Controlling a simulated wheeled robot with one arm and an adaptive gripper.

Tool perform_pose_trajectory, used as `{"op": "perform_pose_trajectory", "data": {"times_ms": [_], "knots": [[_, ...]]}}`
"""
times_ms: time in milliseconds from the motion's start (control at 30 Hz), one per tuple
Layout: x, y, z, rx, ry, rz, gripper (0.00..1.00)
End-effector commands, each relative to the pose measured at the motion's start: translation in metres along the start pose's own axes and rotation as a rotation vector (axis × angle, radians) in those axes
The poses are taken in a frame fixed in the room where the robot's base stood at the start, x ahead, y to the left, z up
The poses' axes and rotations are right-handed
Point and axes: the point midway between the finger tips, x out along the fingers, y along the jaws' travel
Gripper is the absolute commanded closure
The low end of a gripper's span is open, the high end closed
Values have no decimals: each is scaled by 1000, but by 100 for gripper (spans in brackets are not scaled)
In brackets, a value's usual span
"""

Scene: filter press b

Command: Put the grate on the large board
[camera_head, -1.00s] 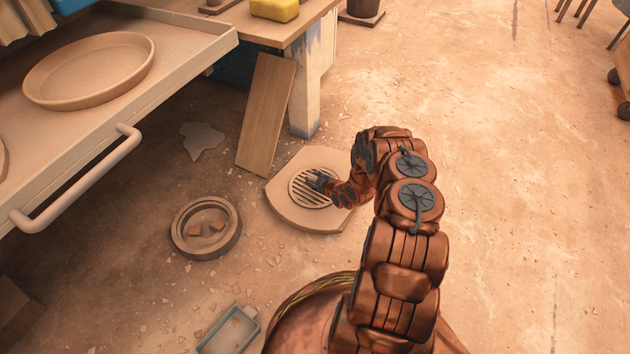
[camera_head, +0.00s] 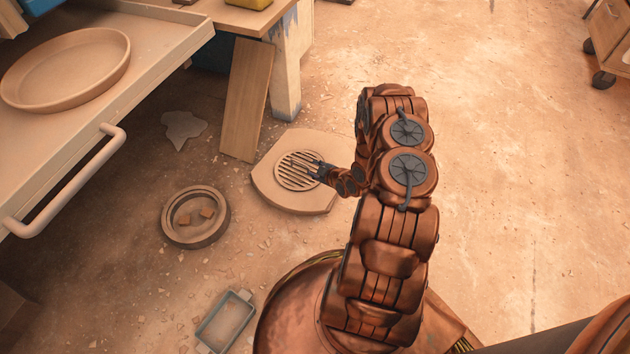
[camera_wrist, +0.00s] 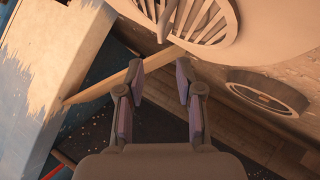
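The grate (camera_head: 285,172), a round slatted disc, lies on the large flat board (camera_head: 268,193) on the floor. In the wrist view the grate (camera_wrist: 222,22) shows at the top, with a small upright piece in front of it, on the pale board (camera_wrist: 265,30). My gripper (camera_head: 317,169) is at the right edge of the grate in the head view. In the wrist view my gripper (camera_wrist: 160,72) has its fingers apart with nothing held between them, and the grate is beyond the tips.
A wooden plank (camera_head: 246,100) leans by the table leg (camera_head: 286,75). A round dish (camera_head: 196,241) with small pieces and a blue-grey tray (camera_head: 202,338) are on the floor. A shelf with a handle (camera_head: 75,190) is at left. The floor at right is mostly clear.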

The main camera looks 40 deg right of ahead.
Motion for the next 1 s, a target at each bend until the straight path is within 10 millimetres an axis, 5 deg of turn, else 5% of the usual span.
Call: {"op": "perform_pose_trajectory", "data": {"times_ms": [467,1000], "knots": [[-36,61,-27,-10,-300,-103,64],[-136,98,-108,126,-655,-137,64]]}}
